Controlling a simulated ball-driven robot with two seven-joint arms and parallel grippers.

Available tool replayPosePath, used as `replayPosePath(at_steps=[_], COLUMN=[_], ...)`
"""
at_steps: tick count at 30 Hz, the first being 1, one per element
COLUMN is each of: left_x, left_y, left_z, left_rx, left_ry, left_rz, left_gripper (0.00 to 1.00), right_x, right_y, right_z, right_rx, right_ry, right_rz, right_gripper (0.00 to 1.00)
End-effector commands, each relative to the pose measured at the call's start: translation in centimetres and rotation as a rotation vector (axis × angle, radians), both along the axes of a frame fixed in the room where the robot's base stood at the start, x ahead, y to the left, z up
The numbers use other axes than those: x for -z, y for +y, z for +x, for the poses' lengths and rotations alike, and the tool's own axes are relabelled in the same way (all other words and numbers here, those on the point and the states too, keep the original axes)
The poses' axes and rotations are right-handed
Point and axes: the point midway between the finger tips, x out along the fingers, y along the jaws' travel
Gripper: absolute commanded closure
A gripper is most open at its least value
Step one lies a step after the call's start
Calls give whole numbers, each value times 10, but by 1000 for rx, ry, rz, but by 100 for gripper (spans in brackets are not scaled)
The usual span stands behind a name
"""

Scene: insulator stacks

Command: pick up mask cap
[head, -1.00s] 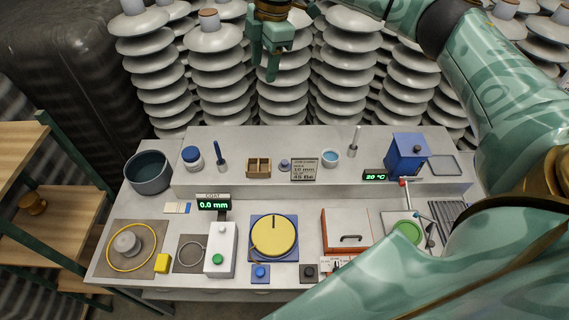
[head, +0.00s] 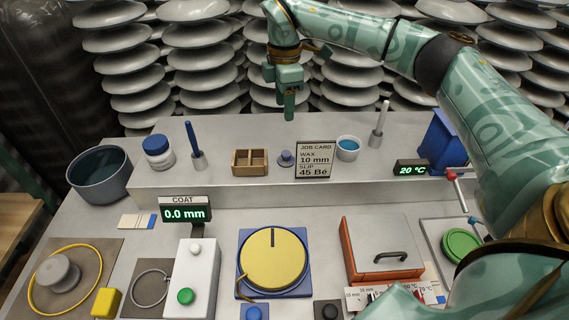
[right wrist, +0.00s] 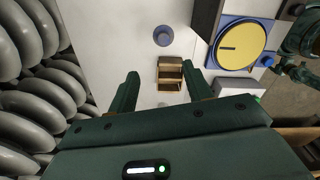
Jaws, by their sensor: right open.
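The mask cap appears to be the small blue knobbed piece (head: 286,158) on the raised shelf, between the small wooden box and the job card. It also shows as a blue round piece (right wrist: 162,36) near the top of the right wrist view. My right gripper (head: 289,108) hangs above the back of the shelf, apart from the blue piece. In the right wrist view its two fingers (right wrist: 162,82) are spread, with nothing held between them. The wooden box shows below, between the fingertips. My left gripper is not in view.
The wooden box (head: 250,161), job card (head: 314,160) and blue-filled cup (head: 347,149) stand close around the blue piece. A pen holder (head: 198,158) and white jar (head: 158,153) are left. The yellow round plate (head: 272,258) lies in front. Insulator stacks (head: 206,75) rise behind.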

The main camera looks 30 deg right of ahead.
Motion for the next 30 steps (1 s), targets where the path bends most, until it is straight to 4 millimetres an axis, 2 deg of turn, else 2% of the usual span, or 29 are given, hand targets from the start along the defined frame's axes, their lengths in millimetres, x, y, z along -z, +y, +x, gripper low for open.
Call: replayPosePath(at_steps=[1,3,9,17,25,30], left_x=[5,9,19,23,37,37], left_y=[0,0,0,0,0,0], left_z=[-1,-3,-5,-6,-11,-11], left_rx=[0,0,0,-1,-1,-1], left_ry=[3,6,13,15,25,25], left_rz=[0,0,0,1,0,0], left_gripper=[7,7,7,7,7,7], right_x=[16,35,77,94,137,141], right_y=[0,0,0,0,1,1], right_z=[-1,-1,-1,-2,-9,-9], right_rx=[-1,-1,-1,-1,-2,-1], right_ry=[6,7,4,1,4,0], right_rz=[0,1,0,0,0,0], right_gripper=[50,50,50,50,50,50])
